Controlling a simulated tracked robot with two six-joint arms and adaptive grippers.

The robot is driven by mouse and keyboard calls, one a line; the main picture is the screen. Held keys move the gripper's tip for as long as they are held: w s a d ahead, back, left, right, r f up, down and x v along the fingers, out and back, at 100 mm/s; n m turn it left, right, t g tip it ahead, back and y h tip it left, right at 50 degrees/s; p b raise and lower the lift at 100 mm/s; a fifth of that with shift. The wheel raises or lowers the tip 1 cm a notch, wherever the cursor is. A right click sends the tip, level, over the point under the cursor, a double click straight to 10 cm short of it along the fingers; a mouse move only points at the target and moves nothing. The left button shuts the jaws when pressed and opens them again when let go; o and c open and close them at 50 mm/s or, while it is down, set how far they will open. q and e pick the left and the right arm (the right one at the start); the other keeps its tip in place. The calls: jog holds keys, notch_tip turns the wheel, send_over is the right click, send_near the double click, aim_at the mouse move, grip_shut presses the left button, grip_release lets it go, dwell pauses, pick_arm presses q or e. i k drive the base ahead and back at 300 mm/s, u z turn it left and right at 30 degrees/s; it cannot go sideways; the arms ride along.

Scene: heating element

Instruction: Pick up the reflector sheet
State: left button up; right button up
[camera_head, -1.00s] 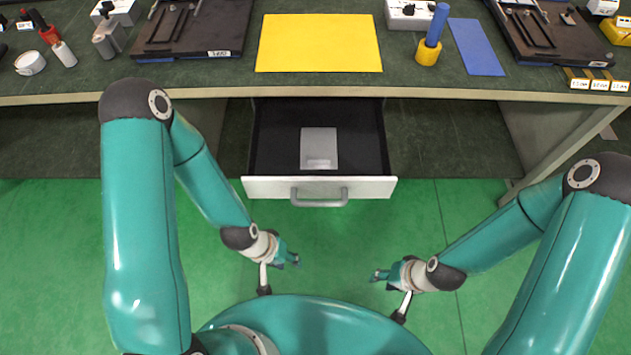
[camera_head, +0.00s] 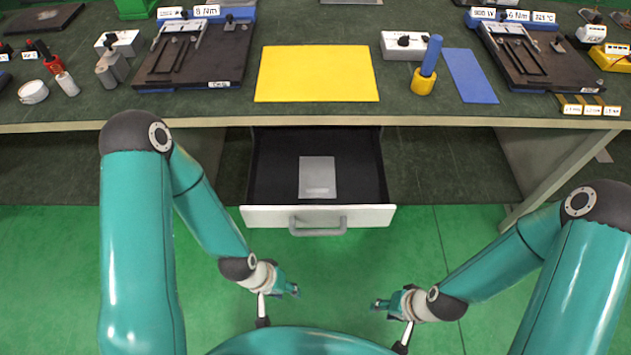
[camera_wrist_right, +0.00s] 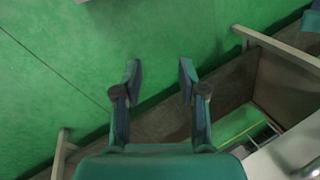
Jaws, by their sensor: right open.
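A pale grey flat sheet (camera_head: 317,176), which looks like the reflector sheet, lies in the open dark drawer (camera_head: 268,180) below the bench, in the head view. My left gripper (camera_head: 294,290) is in front of the drawer, to its lower left and apart from it; the head view does not show clearly whether its jaws are apart. My right gripper (camera_head: 375,305) is to the lower right of the drawer, also apart from it. In the right wrist view its two fingers (camera_wrist_right: 160,75) are spread with nothing between them.
The drawer's white front (camera_head: 318,216) with a grey handle (camera_head: 318,229) sticks out from the bench (camera_head: 220,110). On top lie a yellow mat (camera_head: 317,74), a blue mat (camera_head: 469,76), dark fixtures and small tools. The green floor before the drawer is clear.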

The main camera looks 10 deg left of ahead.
aim_at(317, 175)
jog(key=z, duration=1.2)
jog(key=i, duration=0.15)
jog(key=u, duration=2.9)
jog(key=k, duration=1.25)
jog(key=z, duration=0.15)
jog(key=i, duration=1)
jog(key=z, duration=0.1)
